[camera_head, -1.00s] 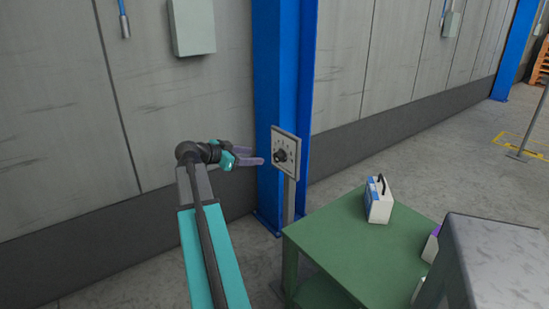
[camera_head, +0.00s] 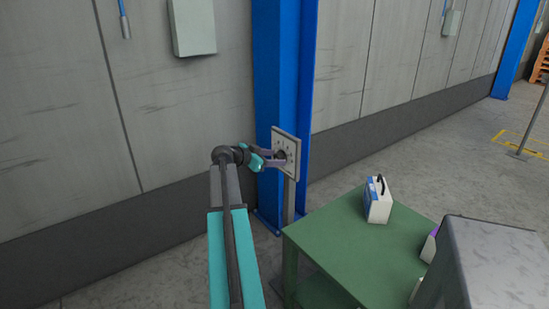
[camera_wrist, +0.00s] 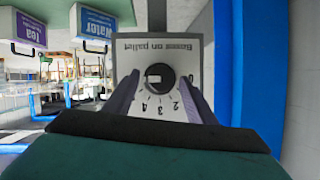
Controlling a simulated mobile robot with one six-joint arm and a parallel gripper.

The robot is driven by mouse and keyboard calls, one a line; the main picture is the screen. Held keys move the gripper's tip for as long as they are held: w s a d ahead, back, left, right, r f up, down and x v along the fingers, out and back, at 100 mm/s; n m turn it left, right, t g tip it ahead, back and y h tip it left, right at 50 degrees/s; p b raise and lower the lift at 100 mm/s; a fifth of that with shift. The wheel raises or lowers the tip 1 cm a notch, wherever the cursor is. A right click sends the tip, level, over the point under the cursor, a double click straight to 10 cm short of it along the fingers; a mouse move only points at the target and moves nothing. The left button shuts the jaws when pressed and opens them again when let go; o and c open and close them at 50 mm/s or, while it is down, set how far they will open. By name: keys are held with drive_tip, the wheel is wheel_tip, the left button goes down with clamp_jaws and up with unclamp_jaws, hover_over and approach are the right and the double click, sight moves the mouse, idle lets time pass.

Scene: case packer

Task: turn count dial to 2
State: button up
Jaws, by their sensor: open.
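The count dial is a round black knob (camera_wrist: 160,78) on a pale square panel (camera_head: 291,168) fixed to a grey post. In the wrist view the panel appears upside down, with the label "Boxes on pallet" and numerals including 2, 3 and 4. A white mark shows on the knob; I cannot tell which number it indicates. My gripper (camera_head: 279,157) is open at the panel, its purple fingers on either side of the knob in the wrist view (camera_wrist: 158,96). Whether they touch it is unclear. In the head view the fingers mostly hide the knob.
A blue column (camera_head: 283,95) stands right behind the panel. A green table (camera_head: 345,245) to the right carries a white and blue carton (camera_head: 378,202). A grey metal stand (camera_head: 500,255) is at the lower right. Floor is open beyond the table.

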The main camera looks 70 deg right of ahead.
drive_tip(key=shift+s+d+f, duration=0.1)
drive_tip(key=shift+s+d, duration=0.05)
drive_tip(key=shift+d, duration=0.05)
drive_tip(key=c, duration=1)
drive_tip(key=shift+c, duration=0.2)
